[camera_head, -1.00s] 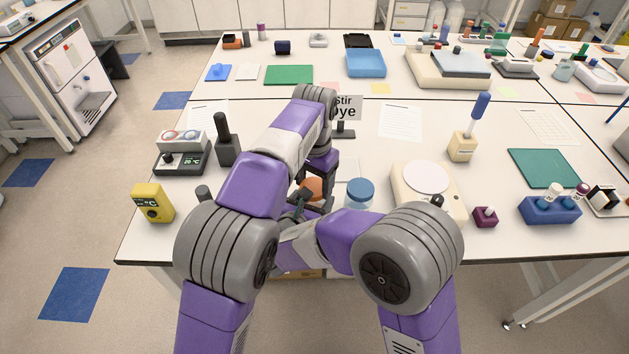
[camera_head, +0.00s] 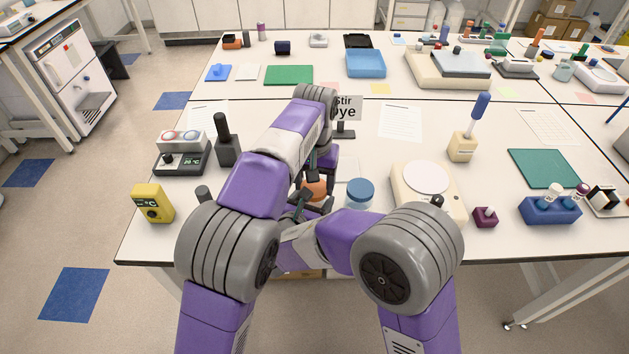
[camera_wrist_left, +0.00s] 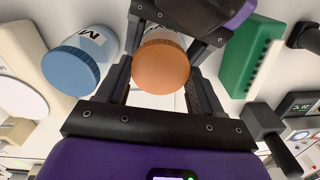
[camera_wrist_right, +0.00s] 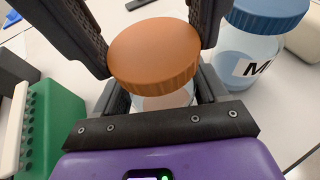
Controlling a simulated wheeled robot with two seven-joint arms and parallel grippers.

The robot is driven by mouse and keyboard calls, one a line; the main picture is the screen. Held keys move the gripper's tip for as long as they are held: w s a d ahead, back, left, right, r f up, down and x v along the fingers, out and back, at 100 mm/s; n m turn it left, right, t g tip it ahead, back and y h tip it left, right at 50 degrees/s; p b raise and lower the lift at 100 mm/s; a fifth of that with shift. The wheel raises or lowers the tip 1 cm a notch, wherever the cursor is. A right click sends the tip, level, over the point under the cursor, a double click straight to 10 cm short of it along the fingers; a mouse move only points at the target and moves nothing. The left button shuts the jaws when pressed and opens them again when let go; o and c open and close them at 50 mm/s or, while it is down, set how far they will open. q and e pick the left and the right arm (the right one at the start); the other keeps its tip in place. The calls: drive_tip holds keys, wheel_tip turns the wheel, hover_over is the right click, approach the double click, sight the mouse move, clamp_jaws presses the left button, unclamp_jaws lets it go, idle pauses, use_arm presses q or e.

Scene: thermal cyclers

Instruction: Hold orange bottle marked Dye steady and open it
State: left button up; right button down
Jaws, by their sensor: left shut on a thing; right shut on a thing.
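The orange-lidded bottle (camera_head: 315,187) stands near the front of the bench, mostly hidden by my arms in the head view. Its ribbed orange lid (camera_wrist_right: 153,55) shows in the right wrist view, above a pale body; any Dye label is hidden. My left gripper (camera_wrist_left: 162,70) comes from above, its dark fingers on either side of the lid, shut on it. The lid also shows in the left wrist view (camera_wrist_left: 161,64). My right gripper (camera_wrist_right: 164,95) comes from the front, low, shut on the bottle body below the lid. I cannot tell whether the lid is loose.
A blue-lidded bottle (camera_head: 359,194) stands close on the right, beside a cream stirrer with a round white plate (camera_head: 426,178). A green block (camera_wrist_right: 53,130) stands close on the other side. A yellow meter (camera_head: 152,203) is at the left front edge.

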sight(314, 186)
use_arm(q)
drive_tip(key=shift+r, duration=1.1)
drive_tip(key=shift+r, duration=2)
use_arm(e)
unclamp_jaws()
